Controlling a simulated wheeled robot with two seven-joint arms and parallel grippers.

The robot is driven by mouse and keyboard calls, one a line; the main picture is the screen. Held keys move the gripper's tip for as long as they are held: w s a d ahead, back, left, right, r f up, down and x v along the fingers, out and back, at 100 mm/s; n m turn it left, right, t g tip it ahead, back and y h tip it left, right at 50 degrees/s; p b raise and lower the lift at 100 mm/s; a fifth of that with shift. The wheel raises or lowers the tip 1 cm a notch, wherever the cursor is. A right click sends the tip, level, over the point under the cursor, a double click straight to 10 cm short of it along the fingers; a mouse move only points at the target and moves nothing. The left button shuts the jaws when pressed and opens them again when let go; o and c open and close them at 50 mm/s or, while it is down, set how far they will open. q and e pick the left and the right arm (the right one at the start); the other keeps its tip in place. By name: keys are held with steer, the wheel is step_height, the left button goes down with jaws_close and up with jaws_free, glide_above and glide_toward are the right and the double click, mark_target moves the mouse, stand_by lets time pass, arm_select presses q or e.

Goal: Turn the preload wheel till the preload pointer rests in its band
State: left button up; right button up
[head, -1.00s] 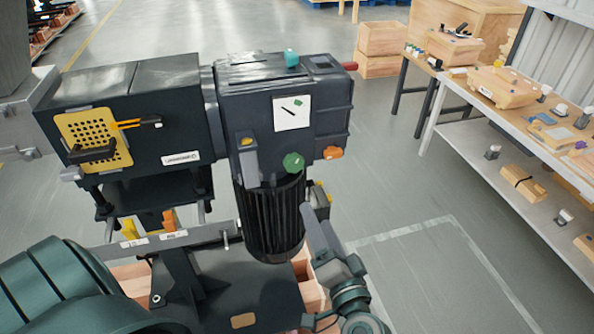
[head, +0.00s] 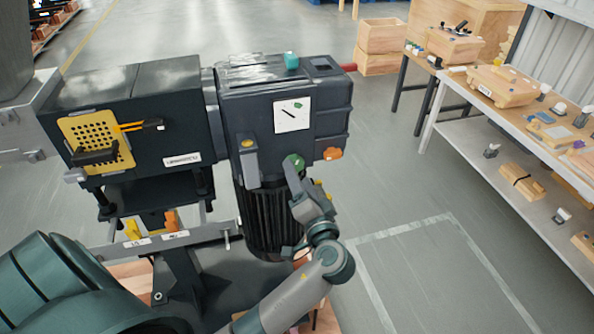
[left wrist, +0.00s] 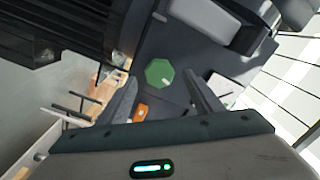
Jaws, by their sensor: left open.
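A green eight-sided wheel (head: 292,163) sits on the front of the dark machine head, below a white dial plate (head: 292,114) with a dark slanted pointer and a small green mark. I cannot tell whether the pointer lies in a band. My left gripper (head: 294,177) is just below the wheel and covers part of it. In the left wrist view the green wheel (left wrist: 159,73) shows between the two spread fingers of my left gripper (left wrist: 160,78). The fingers look apart from it. My right gripper is not in view.
An orange knob (head: 332,153), a teal knob (head: 291,60) and a red handle (head: 349,67) are on the machine. A black ribbed cylinder (head: 262,215) hangs below the head. A workbench (head: 520,112) with wooden boxes stands at the right. The floor between is clear.

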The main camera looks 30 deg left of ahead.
arm_select(q)
steer(key=shift+x, duration=1.3)
steer(key=c, duration=1.1)
steer(key=shift+o, duration=0.2)
